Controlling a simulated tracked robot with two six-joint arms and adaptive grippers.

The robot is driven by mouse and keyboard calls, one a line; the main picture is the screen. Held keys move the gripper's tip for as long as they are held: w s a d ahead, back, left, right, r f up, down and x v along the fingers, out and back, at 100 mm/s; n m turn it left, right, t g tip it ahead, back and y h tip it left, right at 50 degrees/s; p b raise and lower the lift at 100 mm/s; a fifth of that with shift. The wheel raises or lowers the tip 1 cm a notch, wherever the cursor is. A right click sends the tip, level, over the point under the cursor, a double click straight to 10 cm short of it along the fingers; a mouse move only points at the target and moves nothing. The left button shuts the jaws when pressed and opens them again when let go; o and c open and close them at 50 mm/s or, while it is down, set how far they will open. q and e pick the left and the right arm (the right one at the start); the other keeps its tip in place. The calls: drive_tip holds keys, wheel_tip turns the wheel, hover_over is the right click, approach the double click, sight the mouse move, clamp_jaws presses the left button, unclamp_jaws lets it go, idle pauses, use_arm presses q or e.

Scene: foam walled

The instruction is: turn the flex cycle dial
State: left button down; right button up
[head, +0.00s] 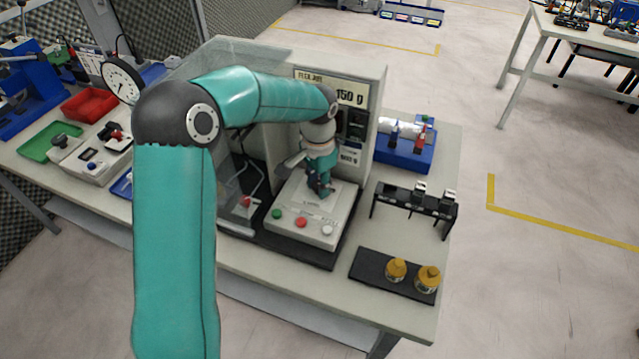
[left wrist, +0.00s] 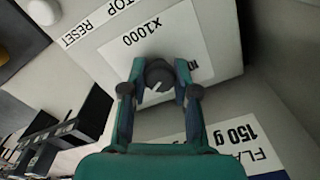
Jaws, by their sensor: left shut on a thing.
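The flex cycle dial (left wrist: 158,74) shows in the left wrist view as a small dark round knob with a white pointer line, beside a white label reading x1000. My left gripper (left wrist: 160,80) has a fingertip on each side of it and is shut on it. In the head view my left gripper (head: 319,188) points down onto the top of the light grey control box (head: 300,232), and it hides the dial there. My right gripper is in neither view.
Green, red and white buttons line the control box's front. A grey upright housing (head: 358,70) marked 150 g stands behind it, with a clear shield at left.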

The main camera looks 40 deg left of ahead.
use_arm(q)
drive_tip(key=shift+n, duration=0.3)
drive_tip(key=n+b, duration=0.2)
drive_tip(key=n, duration=0.2)
drive_tip(key=shift+f, duration=0.1)
drive_tip(key=n+b, duration=0.2)
drive_tip(key=n, duration=0.4)
drive_tip(key=shift+a+n, duration=0.1)
drive_tip(key=shift+n, duration=0.2)
drive_tip(key=n+b, duration=0.2)
drive_tip(key=n, duration=0.4)
drive_tip(key=n+b, duration=0.1)
drive_tip(key=n, duration=0.5)
drive_tip(key=shift+n, duration=0.3)
drive_tip(key=shift+r, duration=0.2)
drive_tip(key=c, duration=0.9)
unclamp_jaws()
drive_tip(key=shift+o, duration=0.2)
